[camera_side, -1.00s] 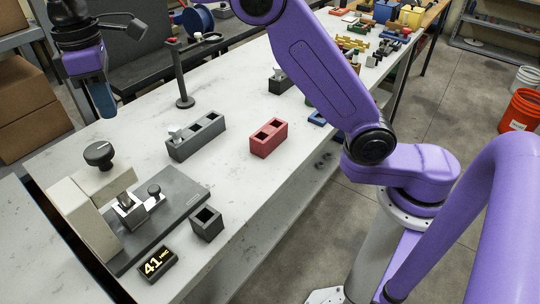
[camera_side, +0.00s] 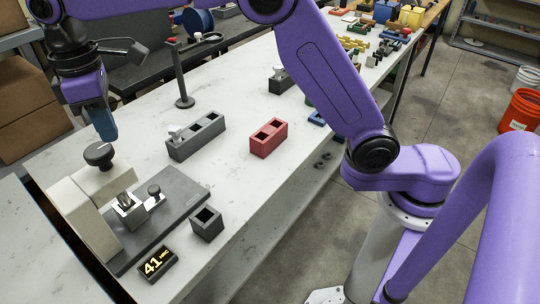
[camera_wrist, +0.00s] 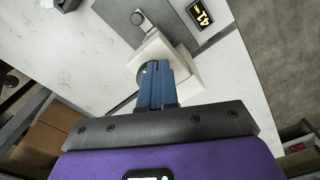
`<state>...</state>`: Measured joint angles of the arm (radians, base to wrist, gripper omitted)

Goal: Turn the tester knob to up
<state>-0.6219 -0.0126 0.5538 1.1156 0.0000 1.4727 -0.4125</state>
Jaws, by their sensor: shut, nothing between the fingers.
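The tester (camera_side: 86,220) is a cream-coloured C-shaped frame on a grey base plate at the lower left of the side view. A dark round knob (camera_side: 99,155) sits on its top. In the wrist view the tester (camera_wrist: 178,58) is ahead of the fingers, and the knob (camera_wrist: 143,77) is partly hidden behind them. My gripper (camera_side: 106,138) has blue fingers pointing down, with tips just above or at the knob; I cannot tell whether they touch. In the wrist view my gripper's fingers (camera_wrist: 158,72) are together with nothing between them.
A display reading 41 (camera_side: 158,263) stands in front of the tester. A small grey open box (camera_side: 207,224), a grey two-hole block (camera_side: 196,137) and a red two-hole block (camera_side: 268,138) stand to the right. A dark post (camera_side: 181,75) stands behind. Bare bench lies between them.

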